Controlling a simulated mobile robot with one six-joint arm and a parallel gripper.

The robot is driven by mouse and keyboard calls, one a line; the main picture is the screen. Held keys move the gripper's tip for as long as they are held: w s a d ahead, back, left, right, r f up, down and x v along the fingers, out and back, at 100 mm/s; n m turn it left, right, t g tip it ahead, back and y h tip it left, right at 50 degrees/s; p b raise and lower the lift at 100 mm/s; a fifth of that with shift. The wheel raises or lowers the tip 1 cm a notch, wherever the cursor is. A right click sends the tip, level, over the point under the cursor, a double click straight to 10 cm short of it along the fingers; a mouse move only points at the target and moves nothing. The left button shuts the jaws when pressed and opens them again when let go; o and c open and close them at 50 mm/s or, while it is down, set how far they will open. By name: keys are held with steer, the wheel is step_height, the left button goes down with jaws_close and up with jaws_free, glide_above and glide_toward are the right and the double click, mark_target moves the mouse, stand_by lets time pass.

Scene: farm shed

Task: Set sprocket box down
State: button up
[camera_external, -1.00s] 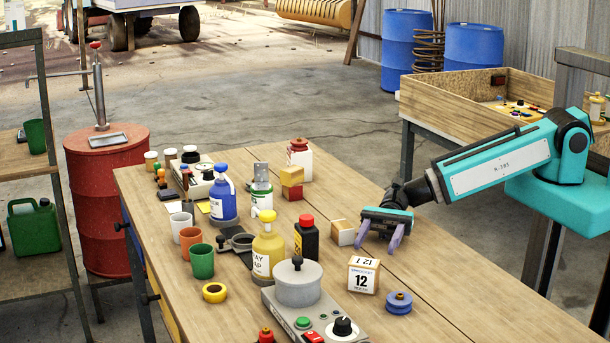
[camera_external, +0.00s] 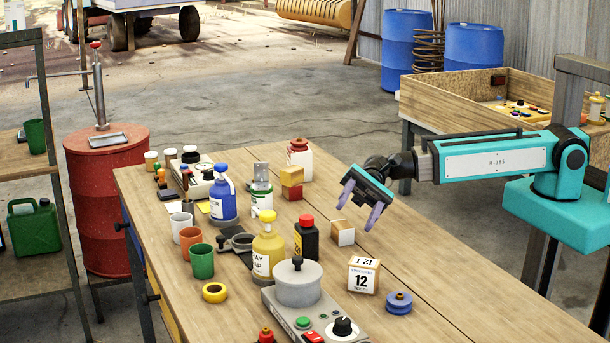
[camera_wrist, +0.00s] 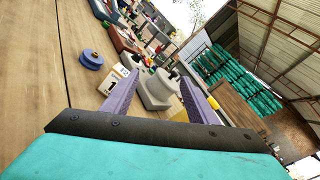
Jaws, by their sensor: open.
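The sprocket box (camera_external: 363,276), a small wood-coloured box with a white label reading 12, stands upright on the workbench (camera_external: 440,290). The wrist view also shows a box with a 1 on its label (camera_wrist: 117,78), near the left finger. My gripper (camera_external: 359,209) is open and empty, raised above the bench behind the sprocket box and apart from it. Its two purple fingers show in the wrist view (camera_wrist: 158,100) with nothing held between them. A second small box, white and wood-coloured (camera_external: 343,233), sits on the bench just below my gripper.
A blue spool (camera_external: 398,303) and a grey device with a round pot (camera_external: 298,284) flank the sprocket box. A black bottle (camera_external: 306,242) and a yellow bottle (camera_external: 267,248) stand to the left. The bench's right side is mostly clear. A wooden crate (camera_external: 455,108) stands behind.

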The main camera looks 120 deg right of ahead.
step_height(320, 180, up, 5)
steer(key=w+n+b, duration=0.2)
steer(key=n+b, duration=0.1)
steer(key=n, duration=0.1)
steer(key=n+g+h, duration=0.4)
steer(key=h, duration=0.1)
glide_above(375, 263)
steer(key=a, duration=0.6)
step_height(375, 263, down, 5)
steer(key=a+f+h, duration=0.1)
steer(key=a, duration=0.2)
steer(key=s+a+f+h, duration=0.1)
steer(key=a, duration=0.1)
steer(key=a+f+g+h+p, duration=0.1)
steer(key=a+f, duration=0.1)
steer(key=a, duration=0.1)
steer(key=shift+s+a+n+h, duration=0.3)
steer(key=shift+s+n+h, duration=0.05)
steer(key=shift+n+h, duration=0.05)
steer(key=shift+s+d+f+n+h, duration=0.15)
steer(key=shift+s+f+n+h, duration=0.2)
steer(key=shift+h, duration=0.45)
steer(key=shift+s+d+n+h+p, duration=0.25)
steer(key=shift+s+d+h+p, duration=0.1)
steer(key=shift+d+h+p, duration=0.35)
steer(key=s+d+r+h+p, duration=0.2)
steer(key=d+r+h, duration=0.3)
steer(key=d+h, duration=0.2)
steer(key=shift+s+d+r+n, duration=0.2)
steer(key=shift+r+n, duration=0.1)
